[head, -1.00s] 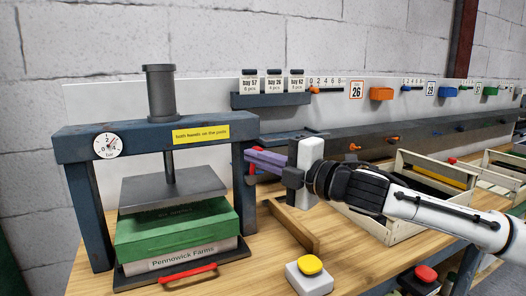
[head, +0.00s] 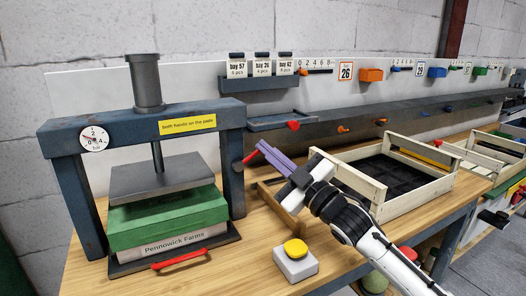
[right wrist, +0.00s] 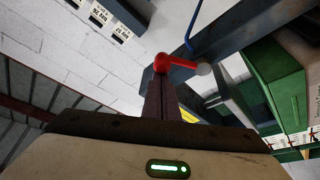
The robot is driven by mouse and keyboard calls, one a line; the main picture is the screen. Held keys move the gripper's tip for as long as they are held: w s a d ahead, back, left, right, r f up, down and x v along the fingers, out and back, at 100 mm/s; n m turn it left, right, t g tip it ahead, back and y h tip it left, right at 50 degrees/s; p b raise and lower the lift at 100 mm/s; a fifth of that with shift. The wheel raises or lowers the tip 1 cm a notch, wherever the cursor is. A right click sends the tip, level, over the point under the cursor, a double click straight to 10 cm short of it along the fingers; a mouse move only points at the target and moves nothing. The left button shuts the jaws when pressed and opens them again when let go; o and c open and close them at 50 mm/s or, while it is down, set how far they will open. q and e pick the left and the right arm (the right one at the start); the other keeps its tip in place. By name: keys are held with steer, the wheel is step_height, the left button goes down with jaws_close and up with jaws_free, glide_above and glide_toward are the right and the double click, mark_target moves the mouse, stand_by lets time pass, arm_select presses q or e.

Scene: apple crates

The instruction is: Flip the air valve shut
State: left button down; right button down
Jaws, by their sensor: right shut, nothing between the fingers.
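The air valve's red lever (head: 251,157) sticks out from the right post of the blue press (head: 150,118). In the right wrist view the red lever (right wrist: 178,63) shows just beyond my fingertips, with a grey knob at its right end. My right gripper (head: 262,149) has its purple fingers shut and empty. The tips are close beside the lever; I cannot tell whether they touch it. My left gripper is not in view.
A green box (head: 162,217) lies under the press plate. A yellow-topped button (head: 295,250) stands on the bench in front. A wooden crate (head: 420,197) is at the right. A small dark tray (head: 283,121) is behind the fingers.

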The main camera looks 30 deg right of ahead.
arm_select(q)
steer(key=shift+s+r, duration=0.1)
arm_select(e)
steer(key=f+m+h, duration=0.1)
steer(key=m, duration=0.2)
steer(key=d+f+m+h, duration=0.1)
steer(key=m+h, duration=0.1)
steer(key=m, duration=0.1)
steer(key=f+m+t+h, duration=0.1)
steer(key=m, duration=0.1)
steer(key=shift+d+f+m+h, duration=0.25)
steer(key=shift+d+m+h, duration=0.05)
steer(key=shift+d+m, duration=0.1)
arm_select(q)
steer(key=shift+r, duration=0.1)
arm_select(e)
steer(key=shift+f, duration=0.1)
